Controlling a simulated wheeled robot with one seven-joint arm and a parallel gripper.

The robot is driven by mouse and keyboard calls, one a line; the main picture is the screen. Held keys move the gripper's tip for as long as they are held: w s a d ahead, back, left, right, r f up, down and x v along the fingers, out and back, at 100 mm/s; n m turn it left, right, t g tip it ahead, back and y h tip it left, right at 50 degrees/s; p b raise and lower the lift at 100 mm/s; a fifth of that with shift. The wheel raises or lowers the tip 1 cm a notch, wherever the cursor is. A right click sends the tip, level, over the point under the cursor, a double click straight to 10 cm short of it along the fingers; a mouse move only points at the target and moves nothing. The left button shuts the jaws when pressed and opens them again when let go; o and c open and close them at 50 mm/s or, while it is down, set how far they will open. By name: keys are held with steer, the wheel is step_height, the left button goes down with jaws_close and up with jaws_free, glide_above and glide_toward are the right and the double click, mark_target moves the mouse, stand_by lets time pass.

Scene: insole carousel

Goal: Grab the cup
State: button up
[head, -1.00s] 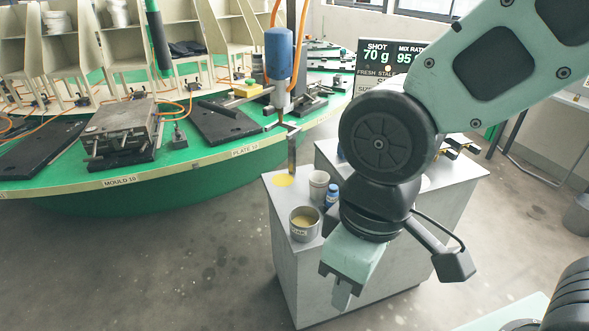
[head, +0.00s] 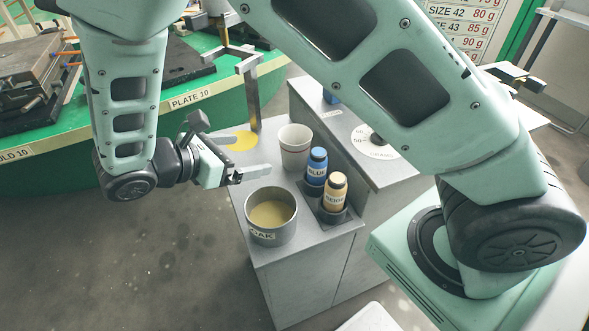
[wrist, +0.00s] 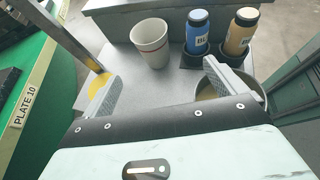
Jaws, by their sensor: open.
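Nothing hides the cup's near side.
A soak pot (head: 270,214) with yellowish liquid stands close to my gripper. A blue bottle (head: 316,165) and a beige bottle (head: 335,191) stand in holders right of the cup. A metal post (head: 252,95) rises behind, near a yellow spot (head: 240,141).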

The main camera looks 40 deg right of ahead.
mark_target(282, 145)
steer(key=shift+n+t+h, duration=0.4)
steer(key=shift+h, duration=0.2)
steer(key=x, duration=0.4)
steer(key=w+f+x, duration=0.1)
steer(key=x, duration=0.7)
steer(key=shift+w+a+f, duration=0.1)
steer(key=shift+w+f, duration=0.15)
steer(key=shift+x, duration=2.7)
steer(key=shift+s, duration=0.15)
steer(key=c, duration=1.1)
